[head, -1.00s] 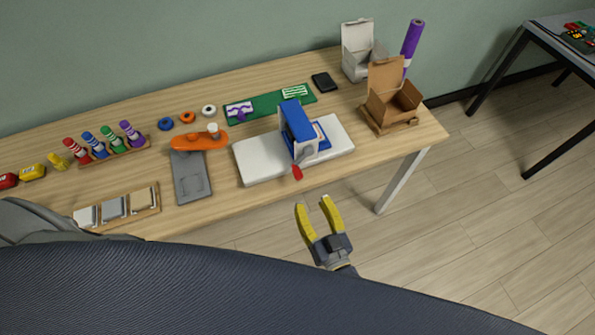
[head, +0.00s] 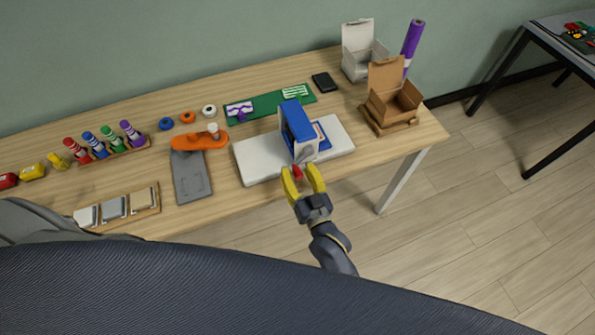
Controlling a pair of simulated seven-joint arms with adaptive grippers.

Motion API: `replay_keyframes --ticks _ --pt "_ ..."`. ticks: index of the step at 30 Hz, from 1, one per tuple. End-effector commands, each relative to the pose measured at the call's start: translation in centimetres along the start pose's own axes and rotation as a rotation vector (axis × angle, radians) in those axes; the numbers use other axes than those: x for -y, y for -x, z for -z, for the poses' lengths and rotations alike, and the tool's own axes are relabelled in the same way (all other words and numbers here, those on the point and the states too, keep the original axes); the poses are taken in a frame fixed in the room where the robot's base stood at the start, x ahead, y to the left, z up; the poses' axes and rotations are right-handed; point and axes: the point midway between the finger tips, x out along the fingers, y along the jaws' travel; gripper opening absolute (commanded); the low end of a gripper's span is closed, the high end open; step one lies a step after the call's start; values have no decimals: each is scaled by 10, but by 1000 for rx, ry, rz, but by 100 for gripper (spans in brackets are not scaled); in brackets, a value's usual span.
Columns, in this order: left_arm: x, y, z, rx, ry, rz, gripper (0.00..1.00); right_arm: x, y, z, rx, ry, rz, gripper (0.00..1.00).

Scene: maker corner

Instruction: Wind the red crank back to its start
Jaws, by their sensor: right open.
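The red crank handle (head: 297,172) hangs at the front of a blue and white hand-cranked machine (head: 295,122), which stands on a white base board (head: 257,166) near the table's front edge. My right gripper (head: 303,178) is open, its two yellow fingers pointing at the machine. The red handle shows between the fingertips, closer to the left finger. I cannot tell whether a finger touches it. The crank's arm is partly hidden behind the fingers. My left gripper is not in view.
An orange tool (head: 200,141) and a grey plate (head: 191,180) lie left of the machine. A green mat (head: 264,109) and a black phone-like block (head: 324,82) lie behind it. An open cardboard box (head: 390,103) stands to the right. Free floor shows past the table's right end.

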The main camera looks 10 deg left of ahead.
Motion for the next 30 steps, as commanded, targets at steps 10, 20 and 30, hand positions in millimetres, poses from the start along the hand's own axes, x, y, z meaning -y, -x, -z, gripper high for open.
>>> replay_keyframes --ticks 10,20,30 --pt "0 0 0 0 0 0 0 0 0 0 0 0 0 35" --pt "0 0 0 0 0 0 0 0 0 0 0 0 0 0" --pt "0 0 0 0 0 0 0 0 0 0 -1 -1 -1 0"
